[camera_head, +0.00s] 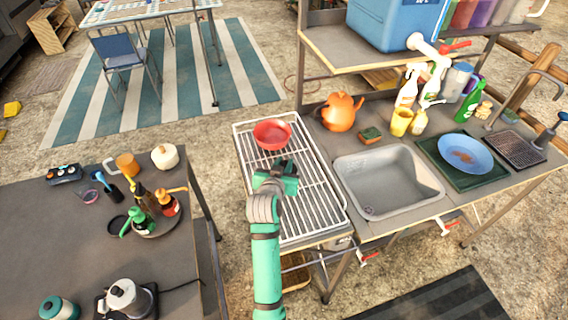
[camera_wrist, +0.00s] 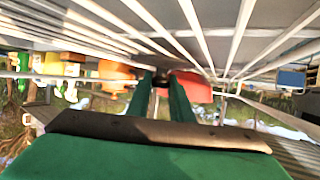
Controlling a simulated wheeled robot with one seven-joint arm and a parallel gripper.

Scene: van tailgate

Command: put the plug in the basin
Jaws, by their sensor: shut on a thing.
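My gripper (camera_head: 287,170) is over the white wire rack, left of the basin and just on the near side of the red bowl. In the wrist view its two green fingers (camera_wrist: 160,82) are shut on a small dark thing at their tips, which looks like the plug (camera_wrist: 161,76). Its shape is mostly hidden by the fingers. The grey metal basin (camera_head: 388,178) is set in the counter to the right of my gripper. It looks empty, with a round drain (camera_head: 370,210) near its front left corner.
The red bowl (camera_head: 272,134) sits on the wire rack (camera_head: 310,208). An orange kettle (camera_head: 340,112) and a sponge (camera_head: 370,135) stand behind the basin. A blue plate (camera_head: 465,153) on a green tray lies to its right. Bottles and cups stand at the back.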

